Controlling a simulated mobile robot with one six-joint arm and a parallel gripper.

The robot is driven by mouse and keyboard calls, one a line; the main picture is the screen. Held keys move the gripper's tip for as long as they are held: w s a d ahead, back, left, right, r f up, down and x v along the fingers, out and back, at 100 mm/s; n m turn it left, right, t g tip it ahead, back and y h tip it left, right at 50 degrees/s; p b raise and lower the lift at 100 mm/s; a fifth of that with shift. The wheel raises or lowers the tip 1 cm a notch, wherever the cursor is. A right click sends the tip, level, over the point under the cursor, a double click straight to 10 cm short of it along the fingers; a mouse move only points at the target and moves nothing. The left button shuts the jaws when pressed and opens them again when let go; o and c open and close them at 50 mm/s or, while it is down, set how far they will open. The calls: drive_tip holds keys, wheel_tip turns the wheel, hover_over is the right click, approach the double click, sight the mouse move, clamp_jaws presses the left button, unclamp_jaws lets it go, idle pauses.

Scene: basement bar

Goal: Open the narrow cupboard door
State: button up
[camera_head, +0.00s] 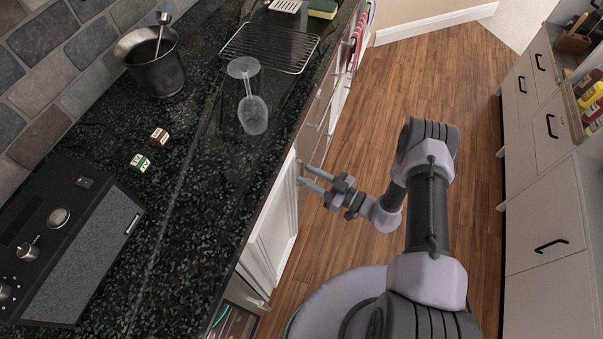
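A white panelled cupboard door (272,238) stands below the dark counter's edge, seen steeply from above. I cannot tell for certain whether it is the narrow one, or whether it is shut. My gripper (302,175) is at the cupboard fronts, by the far end of this white door. Its two thin fingers point left and are spread apart, with a gap between them. The fingertips are close to the front; I cannot tell whether they touch it or a handle. No object shows clearly between them.
The black speckled counter (185,215) holds a metal bucket (158,75), a wire rack (270,48), an upturned glass (251,110), two small dice-like blocks and a black appliance (70,245). Wooden floor (405,75) lies free behind my arm. White drawers (545,215) with black handles line the right.

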drive_tip(key=shift+x, duration=1.4)
clamp_jaws()
idle(0.4)
